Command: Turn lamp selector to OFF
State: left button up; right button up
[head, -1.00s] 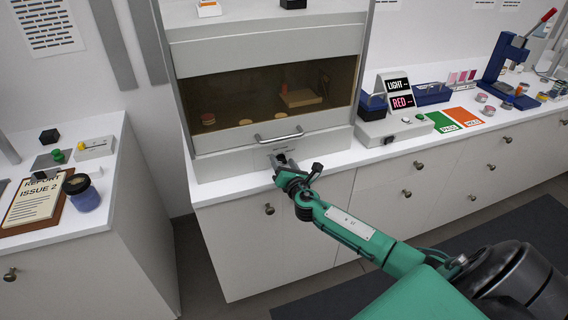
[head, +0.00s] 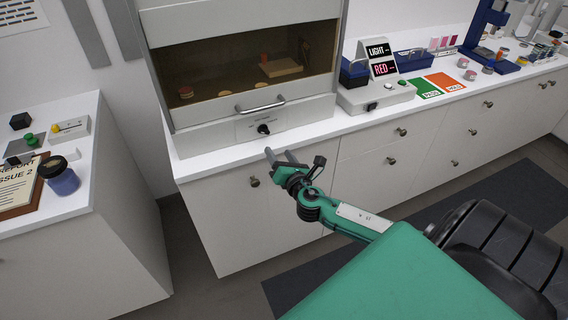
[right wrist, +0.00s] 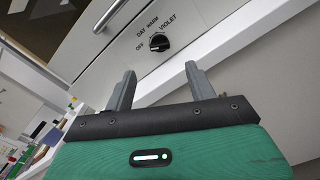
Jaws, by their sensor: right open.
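The lamp selector is a black round knob (head: 264,129) on the pale front panel below the hood's window. In the right wrist view the knob (right wrist: 159,42) has OFF, DAY, WARM and VIOLET printed around it. A small pale mark shows on the knob, but I cannot tell surely which label it points to. My right gripper (head: 280,154) is open and empty, a little in front of and below the knob, not touching it. In the right wrist view its two fingers (right wrist: 161,70) are spread, with the knob beyond the gap. My left gripper is out of view.
The hood's sash handle (head: 260,106) sticks out above the knob. The white counter edge (head: 300,146) runs below the panel. A LIGHT/RED sign box (head: 378,95) stands to the right. A side counter with a blue jar (head: 62,180) is at the left.

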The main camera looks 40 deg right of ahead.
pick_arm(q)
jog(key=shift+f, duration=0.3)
pick_arm(e)
jog(key=shift+v, duration=1.4)
jog(key=s+d+f+m+g, duration=0.2)
jog(key=f+m+g, duration=0.1)
jog(key=f, duration=0.9)
jog(key=s+d+f+m+g, duration=0.1)
jog(key=s+f+m+g, duration=0.25)
jog(key=f, duration=0.85)
jog(key=s+a+f+m+g+y, duration=0.1)
jog(key=s+f+m+g, duration=0.15)
jog(key=s+f, duration=0.4)
jog(key=s+a+f+m+g, duration=0.1)
jog(key=s+f+m, duration=0.2)
jog(key=f, duration=0.6)
jog(key=s+a+f+m+g+y, duration=0.1)
jog(key=s+a+f+m, duration=0.3)
jog(key=s, duration=0.7)
jog(key=s+a+f+m+g+y, duration=0.1)
jog(key=s+a+f+m+g, duration=0.2)
jog(key=s+f, duration=0.6)
jog(key=s+a+f+m+g+y, duration=0.1)
jog(key=s+a+f+m, duration=0.5)
jog(key=s, duration=0.7)
jog(key=shift+s+a+f+g, duration=0.2)
jog(key=shift+a+f+g, duration=0.4)
jog(key=shift+f+g, duration=0.1)
